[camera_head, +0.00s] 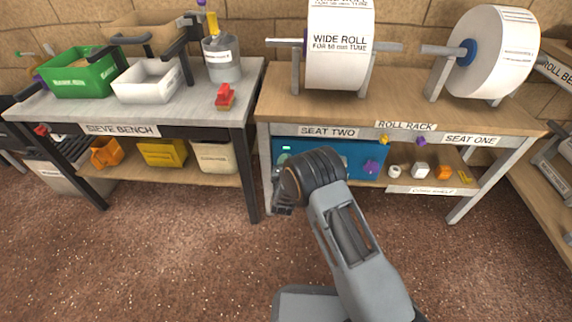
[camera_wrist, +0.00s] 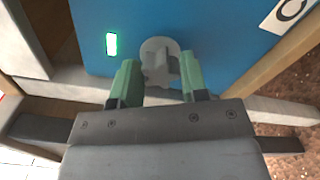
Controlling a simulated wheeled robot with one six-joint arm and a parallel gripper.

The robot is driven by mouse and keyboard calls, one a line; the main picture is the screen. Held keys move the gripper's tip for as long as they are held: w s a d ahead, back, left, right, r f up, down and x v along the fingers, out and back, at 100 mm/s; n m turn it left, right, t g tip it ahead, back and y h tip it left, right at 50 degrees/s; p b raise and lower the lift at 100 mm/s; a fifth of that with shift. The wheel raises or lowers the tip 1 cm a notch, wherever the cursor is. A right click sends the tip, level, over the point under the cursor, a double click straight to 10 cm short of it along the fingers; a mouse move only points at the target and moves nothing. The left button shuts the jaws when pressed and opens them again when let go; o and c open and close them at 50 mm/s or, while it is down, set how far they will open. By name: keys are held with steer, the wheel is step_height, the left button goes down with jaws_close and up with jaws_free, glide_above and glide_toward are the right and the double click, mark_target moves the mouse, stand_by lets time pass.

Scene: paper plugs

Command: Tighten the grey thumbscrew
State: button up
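The grey thumbscrew (camera_wrist: 158,54) is on the face of a blue box in the wrist view, a round disc with a raised grip. My gripper (camera_wrist: 158,72) is open in front of it, with one green finger on each side. The fingertips come up to the disc's edges; I cannot tell whether they touch it. In the head view the thumbscrew is hidden behind my arm. The blue box (camera_head: 357,155) stands on the lower shelf under the roll rack.
A green lit display (camera_wrist: 112,44) is left of the thumbscrew. A purple knob (camera_head: 371,167) is on the box's right part. A table leg (camera_head: 268,170) stands close to the left.

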steer(key=c, duration=0.5)
steer(key=shift+o, duration=0.2)
steer(key=shift+c, duration=0.9)
steer(key=shift+m+b, duration=0.8)
steer(key=shift+m, duration=0.9)
steer(key=o, duration=1.1)
steer(key=shift+c, duration=0.2)
